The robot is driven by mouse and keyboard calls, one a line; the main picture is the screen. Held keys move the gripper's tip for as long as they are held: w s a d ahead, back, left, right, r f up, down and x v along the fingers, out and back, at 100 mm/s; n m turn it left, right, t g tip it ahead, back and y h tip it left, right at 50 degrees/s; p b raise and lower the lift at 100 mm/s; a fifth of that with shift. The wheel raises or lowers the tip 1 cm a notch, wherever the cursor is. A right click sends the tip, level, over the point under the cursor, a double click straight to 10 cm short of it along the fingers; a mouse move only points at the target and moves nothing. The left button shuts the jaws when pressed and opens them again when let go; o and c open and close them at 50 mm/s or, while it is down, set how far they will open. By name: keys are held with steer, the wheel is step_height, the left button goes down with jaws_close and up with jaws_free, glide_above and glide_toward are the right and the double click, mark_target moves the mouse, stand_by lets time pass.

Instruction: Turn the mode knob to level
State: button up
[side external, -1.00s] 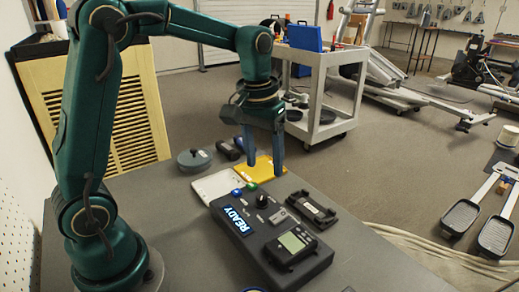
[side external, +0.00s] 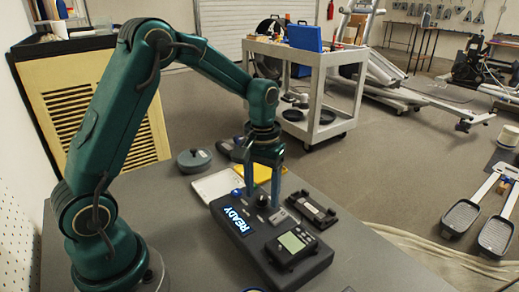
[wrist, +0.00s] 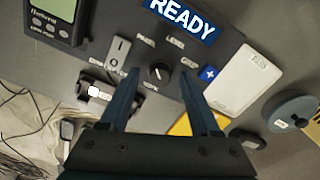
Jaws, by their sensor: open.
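The mode knob (wrist: 159,71) is a small black round dial on the dark control box (side external: 262,243). In the wrist view the printed word LEVEL (wrist: 175,42) is above it, slightly right, with other small labels around it. The knob's pointer direction is too small to tell for sure. My gripper (side external: 263,197) points down over the box, with its blue fingers open. In the wrist view the fingertips of my gripper (wrist: 159,80) lie on either side of the knob, apart from it. I cannot tell their exact height.
The box carries a lit READY display (wrist: 181,17), a rocker switch (wrist: 119,50), a blue plus button (wrist: 209,73) and a handheld meter (side external: 292,245). A white card (wrist: 243,79), a yellow pad (side external: 262,170) and a grey round pot (side external: 194,160) lie beyond it.

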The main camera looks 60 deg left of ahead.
jaws_close()
steer(key=shift+m, duration=0.3)
steer(key=m, duration=0.4)
steer(key=shift+m, duration=2.1)
jaws_free()
